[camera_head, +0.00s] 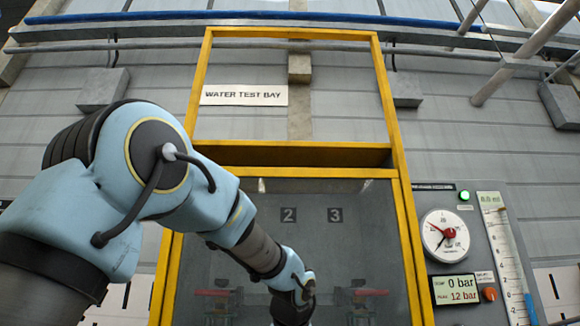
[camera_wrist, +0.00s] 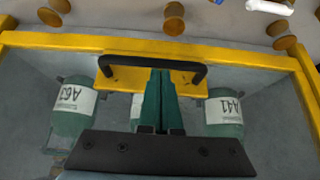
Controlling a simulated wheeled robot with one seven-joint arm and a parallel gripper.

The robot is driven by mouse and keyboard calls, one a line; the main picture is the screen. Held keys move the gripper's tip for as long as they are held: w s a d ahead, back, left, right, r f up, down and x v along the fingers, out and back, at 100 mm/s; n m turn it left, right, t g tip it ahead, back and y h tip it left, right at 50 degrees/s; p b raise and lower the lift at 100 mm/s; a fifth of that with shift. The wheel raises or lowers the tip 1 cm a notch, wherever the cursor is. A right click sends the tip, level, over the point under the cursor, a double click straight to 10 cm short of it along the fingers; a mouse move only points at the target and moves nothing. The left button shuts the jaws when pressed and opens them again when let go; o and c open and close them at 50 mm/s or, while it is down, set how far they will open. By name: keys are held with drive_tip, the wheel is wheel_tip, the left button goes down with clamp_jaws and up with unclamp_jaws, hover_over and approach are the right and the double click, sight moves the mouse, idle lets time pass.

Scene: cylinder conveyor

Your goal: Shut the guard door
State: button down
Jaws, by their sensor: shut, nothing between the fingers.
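The guard door (camera_head: 290,172) has a yellow rail above a clear grey panel, set in a tall yellow frame (camera_head: 196,85) in the head view. The head view cuts off its lower part. In the wrist view, the yellow rail (camera_wrist: 235,50) carries a black bar handle (camera_wrist: 185,63) on a yellow plate. My gripper (camera_wrist: 160,74) has dark green fingers, shut together and empty, with their tips at the middle of the handle bar. I cannot tell whether they touch it. In the head view, my arm crosses the panel and the fingers are hidden.
Green cylinders labelled A63 (camera_wrist: 73,108) and A41 (camera_wrist: 224,112) show through the panel, with another partly hidden between them. Signs 2 (camera_head: 288,215) and 3 (camera_head: 335,215) and red fixtures (camera_head: 215,297) are behind it. A gauge panel (camera_head: 470,225) at right reads 0 bar, with a green lamp.

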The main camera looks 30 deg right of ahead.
drive_tip(key=r+p, duration=0.3)
drive_tip(key=w+r+p, duration=0.1)
drive_tip(key=p, duration=0.1)
drive_tip(key=shift+d+r, duration=0.15)
drive_tip(key=shift+r, duration=0.25)
drive_tip(key=v, duration=0.9)
drive_tip(key=w+a+f+n+g+y, duration=0.2)
drive_tip(key=w+a+f, duration=0.1)
drive_tip(key=a+f, duration=1.6)
drive_tip(key=s+a+f+n+g, duration=0.1)
drive_tip(key=s+a+f, duration=0.4)
drive_tip(key=a, duration=0.4)
drive_tip(key=s+a+f+n+g, duration=0.1)
drive_tip(key=s+a+f+g, duration=0.1)
drive_tip(key=s+a+f, duration=0.55)
wheel_tip(320, 180, up, 21)
drive_tip(key=w+a+p, duration=0.1)
drive_tip(key=w+p, duration=0.1)
drive_tip(key=p, duration=1.6)
drive_tip(key=shift+a+y, duration=0.15)
drive_tip(key=shift+y, duration=0.15)
